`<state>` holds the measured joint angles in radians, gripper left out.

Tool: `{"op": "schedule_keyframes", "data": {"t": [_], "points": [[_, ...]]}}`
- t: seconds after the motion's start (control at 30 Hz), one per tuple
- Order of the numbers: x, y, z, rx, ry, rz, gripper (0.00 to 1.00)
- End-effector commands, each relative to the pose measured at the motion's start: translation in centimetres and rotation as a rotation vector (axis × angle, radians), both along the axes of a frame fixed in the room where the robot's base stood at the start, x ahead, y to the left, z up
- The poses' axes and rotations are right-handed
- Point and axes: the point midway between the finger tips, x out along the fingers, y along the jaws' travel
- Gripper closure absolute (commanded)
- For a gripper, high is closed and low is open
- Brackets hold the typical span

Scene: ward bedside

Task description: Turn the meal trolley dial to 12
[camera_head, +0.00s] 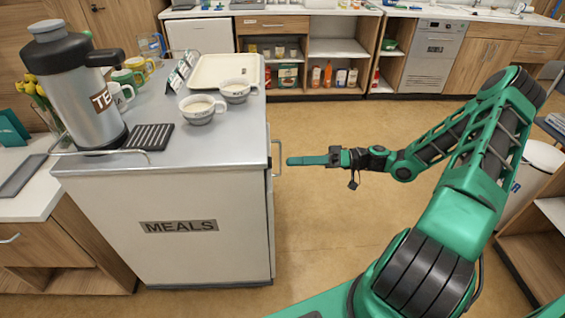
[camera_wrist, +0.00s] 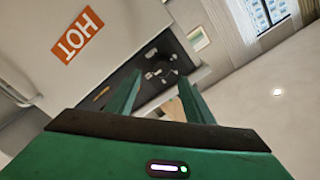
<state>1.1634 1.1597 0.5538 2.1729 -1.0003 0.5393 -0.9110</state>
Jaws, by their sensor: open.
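The meal trolley (camera_head: 150,190) is pale with a grey metal top and a MEALS label. In the wrist view its side (camera_wrist: 40,25) carries an orange HOT sign (camera_wrist: 77,36) and a dark panel (camera_wrist: 125,78). The dial (camera_wrist: 160,74) on that panel shows pale marks, too small and blurred to read its setting. My gripper (camera_head: 289,160) is just right of the trolley, pointing at its side. In the wrist view my gripper (camera_wrist: 159,80) is open, its green fingers on either side of the dial's image. I see no clear contact. The dial is hidden in the head view.
A handle (camera_head: 278,157) sticks out from the trolley's right side, close to my gripper. A tea flask (camera_head: 85,95), two filled cups (camera_head: 200,109), mugs and a tray (camera_head: 225,66) stand on top. The floor (camera_head: 340,215) right of the trolley is clear.

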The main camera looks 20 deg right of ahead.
Motion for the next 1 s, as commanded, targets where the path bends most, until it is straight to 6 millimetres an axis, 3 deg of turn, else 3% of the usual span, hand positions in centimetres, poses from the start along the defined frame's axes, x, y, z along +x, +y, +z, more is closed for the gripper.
{"op": "schedule_keyframes", "data": {"t": [0.13, 0.33, 1.0], "points": [[-0.7, -2.5, -0.1, -0.002, 0.0, -0.003, 0.52], [-1.3, -4.2, -0.1, -0.001, 0.001, -0.001, 0.52], [-1.6, -4.3, -0.1, -0.013, 0.013, 0.01, 0.52]]}}
